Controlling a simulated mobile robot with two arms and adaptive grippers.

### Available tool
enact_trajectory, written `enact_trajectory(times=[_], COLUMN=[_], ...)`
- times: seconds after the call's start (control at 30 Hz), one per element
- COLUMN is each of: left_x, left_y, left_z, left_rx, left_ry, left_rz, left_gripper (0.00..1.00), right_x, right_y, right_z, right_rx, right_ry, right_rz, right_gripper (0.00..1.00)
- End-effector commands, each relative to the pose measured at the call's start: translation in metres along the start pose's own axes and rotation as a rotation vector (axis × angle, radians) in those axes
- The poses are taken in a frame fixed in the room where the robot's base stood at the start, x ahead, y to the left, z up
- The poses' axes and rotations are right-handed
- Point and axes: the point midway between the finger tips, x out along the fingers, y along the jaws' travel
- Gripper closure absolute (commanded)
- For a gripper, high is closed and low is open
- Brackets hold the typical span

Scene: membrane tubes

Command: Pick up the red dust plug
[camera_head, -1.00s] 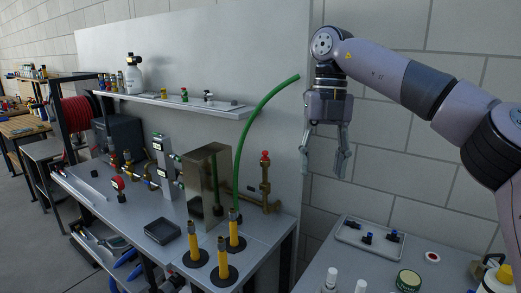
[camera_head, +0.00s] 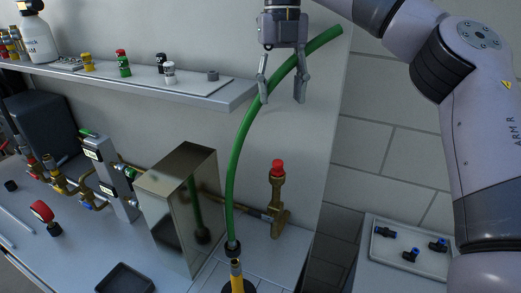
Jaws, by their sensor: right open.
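The red dust plug (camera_head: 277,167) sits on top of an upright brass fitting (camera_head: 276,205) at the right end of the bench's brass pipe. My right gripper (camera_head: 282,100) is above it, with its fingers pointing down. The gripper is open and holds nothing; a clear gap separates its fingertips from the plug. The green hose (camera_head: 238,150) curves up behind the gripper. My left gripper is not in view.
A shelf (camera_head: 190,93) with small valves and fittings runs along the wall at left. A shiny metal box (camera_head: 172,215) stands left of the hose. A tray (camera_head: 385,262) with black-and-blue fittings lies at the lower right. An empty dark tray (camera_head: 124,281) is at the front.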

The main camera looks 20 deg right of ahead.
Motion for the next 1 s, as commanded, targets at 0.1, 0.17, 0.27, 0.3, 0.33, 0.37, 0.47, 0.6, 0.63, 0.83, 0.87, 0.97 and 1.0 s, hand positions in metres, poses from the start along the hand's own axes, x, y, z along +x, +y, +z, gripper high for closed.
enact_trajectory(times=[0.1, 0.17, 0.27, 0.3, 0.33, 0.37, 0.47, 0.6, 0.63, 0.83, 0.87, 0.97, 1.0], left_x=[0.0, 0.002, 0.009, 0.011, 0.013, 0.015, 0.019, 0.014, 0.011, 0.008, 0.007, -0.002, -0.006], left_y=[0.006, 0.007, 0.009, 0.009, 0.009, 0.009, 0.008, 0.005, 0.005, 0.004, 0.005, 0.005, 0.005], left_z=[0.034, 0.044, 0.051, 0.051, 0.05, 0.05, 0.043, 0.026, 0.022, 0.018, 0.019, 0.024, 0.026], left_rx=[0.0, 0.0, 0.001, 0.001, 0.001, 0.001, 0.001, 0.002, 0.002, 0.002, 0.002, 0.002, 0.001], left_ry=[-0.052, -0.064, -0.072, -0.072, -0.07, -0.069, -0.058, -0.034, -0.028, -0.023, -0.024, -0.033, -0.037], left_rz=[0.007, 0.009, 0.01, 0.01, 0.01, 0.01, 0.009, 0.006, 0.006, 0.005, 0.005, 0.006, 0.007], left_gripper=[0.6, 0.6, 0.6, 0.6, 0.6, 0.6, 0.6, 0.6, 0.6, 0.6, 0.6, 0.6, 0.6], right_x=[0.005, 0.013, 0.033, 0.042, 0.049, 0.056, 0.077, 0.1, 0.103, 0.121, 0.122, 0.129, 0.135], right_y=[0.0, 0.0, 0.0, 0.0, 0.0, 0.0, 0.0, -0.001, -0.001, 0.0, 0.0, 0.001, 0.002], right_z=[0.0, 0.0, 0.001, 0.001, 0.001, 0.001, 0.001, 0.0, 0.0, 0.001, 0.001, 0.002, 0.003], right_rx=[0.0, -0.001, -0.003, -0.003, -0.003, -0.003, -0.004, -0.001, 0.0, 0.0, 0.0, 0.0, 0.0], right_ry=[0.001, 0.004, 0.005, 0.006, 0.007, 0.006, 0.006, 0.004, 0.003, 0.001, 0.001, 0.003, 0.004], right_rz=[0.001, 0.0, 0.001, 0.001, 0.001, 0.001, 0.0, -0.001, -0.002, 0.0, -0.001, -0.001, -0.002], right_gripper=[0.51, 0.51, 0.51, 0.51, 0.51, 0.51, 0.51, 0.51, 0.51, 0.51, 0.51, 0.51, 0.51])
